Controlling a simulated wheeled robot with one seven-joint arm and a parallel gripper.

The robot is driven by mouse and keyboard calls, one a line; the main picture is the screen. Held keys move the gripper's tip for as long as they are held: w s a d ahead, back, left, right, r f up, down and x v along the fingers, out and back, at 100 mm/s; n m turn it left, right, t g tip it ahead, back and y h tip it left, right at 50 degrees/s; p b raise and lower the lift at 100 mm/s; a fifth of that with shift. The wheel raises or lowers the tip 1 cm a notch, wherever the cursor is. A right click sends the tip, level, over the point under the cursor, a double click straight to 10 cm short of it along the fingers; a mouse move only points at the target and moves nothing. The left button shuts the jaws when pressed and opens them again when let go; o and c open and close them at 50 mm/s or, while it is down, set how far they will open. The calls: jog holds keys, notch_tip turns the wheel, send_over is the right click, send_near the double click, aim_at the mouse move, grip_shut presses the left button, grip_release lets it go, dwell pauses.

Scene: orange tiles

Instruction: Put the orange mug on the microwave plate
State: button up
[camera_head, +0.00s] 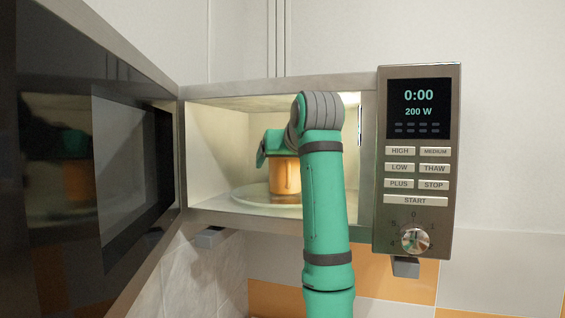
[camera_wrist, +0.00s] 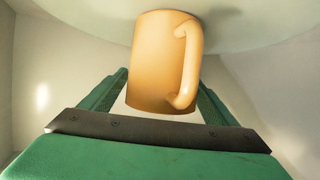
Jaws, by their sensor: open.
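The orange mug (camera_head: 286,178) stands on the microwave plate (camera_head: 262,207) inside the open microwave, partly hidden behind my arm. In the wrist view the mug (camera_wrist: 160,60) is near the middle, with its handle on the right, and its end at the top of the picture meets the pale plate (camera_wrist: 255,30). My gripper (camera_wrist: 162,82) is open, with one green finger on each side of the mug. A gap shows beside the mug on at least the left side. In the head view my gripper's fingers are mostly hidden.
The microwave door (camera_head: 105,165) is swung open on the left. The control panel (camera_head: 416,160) on the right reads 0:00 and 200 W. My arm enters through the opening near its right side wall. The cavity left of the mug is clear.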

jog(key=v, duration=0.7)
jog(key=shift+r, duration=0.2)
jog(key=shift+s+d, duration=0.15)
jog(key=shift+d, duration=0.15)
jog(key=shift+a, duration=0.15)
